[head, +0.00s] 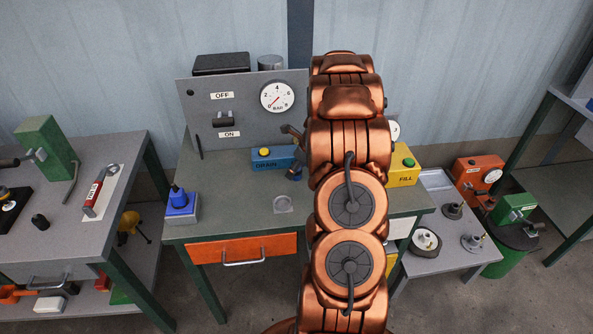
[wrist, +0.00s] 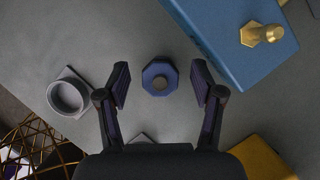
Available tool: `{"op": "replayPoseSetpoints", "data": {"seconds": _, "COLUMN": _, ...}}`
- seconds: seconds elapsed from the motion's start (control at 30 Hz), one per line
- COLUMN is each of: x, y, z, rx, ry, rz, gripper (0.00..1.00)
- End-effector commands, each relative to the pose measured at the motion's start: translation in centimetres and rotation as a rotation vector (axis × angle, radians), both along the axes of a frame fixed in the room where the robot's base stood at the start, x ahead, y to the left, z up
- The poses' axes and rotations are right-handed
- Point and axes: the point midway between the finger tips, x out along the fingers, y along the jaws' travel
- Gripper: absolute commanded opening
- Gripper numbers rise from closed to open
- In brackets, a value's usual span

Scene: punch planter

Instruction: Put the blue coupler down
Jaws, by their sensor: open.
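My gripper (wrist: 159,84) is open, with one finger on each side of the coupler and a visible gap at both sides. In the head view my gripper (head: 297,158) is partly hidden by my arm, low beside the blue DRAIN box (head: 267,166). The coupler is small and hard to make out there.
The DRAIN box with its brass-coloured knob (wrist: 262,34) lies close to the right finger. A round grey holder (wrist: 68,96) is on the left. A yellow FILL box (head: 403,168) stands at the right. A gauge panel (head: 240,112) rises behind. The bench front is mostly clear.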

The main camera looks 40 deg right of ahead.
Motion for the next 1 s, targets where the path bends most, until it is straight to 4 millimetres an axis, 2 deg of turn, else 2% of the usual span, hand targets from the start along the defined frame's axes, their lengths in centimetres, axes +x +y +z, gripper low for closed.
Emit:
{"op": "replayPoseSetpoints", "data": {"seconds": 0.3, "x": 0.19, "y": 0.03, "z": -0.63, "rx": -0.001, "ry": 0.001, "rz": 0.000, "gripper": 0.67}}
{"op": "replayPoseSetpoints", "data": {"seconds": 0.9, "x": 0.17, "y": 0.04, "z": -0.60, "rx": -0.001, "ry": 0.001, "rz": 0.000, "gripper": 0.04}}
{"op": "replayPoseSetpoints", "data": {"seconds": 1.0, "x": 0.17, "y": 0.04, "z": -0.60, "rx": -0.001, "ry": 0.001, "rz": 0.000, "gripper": 0.00}}
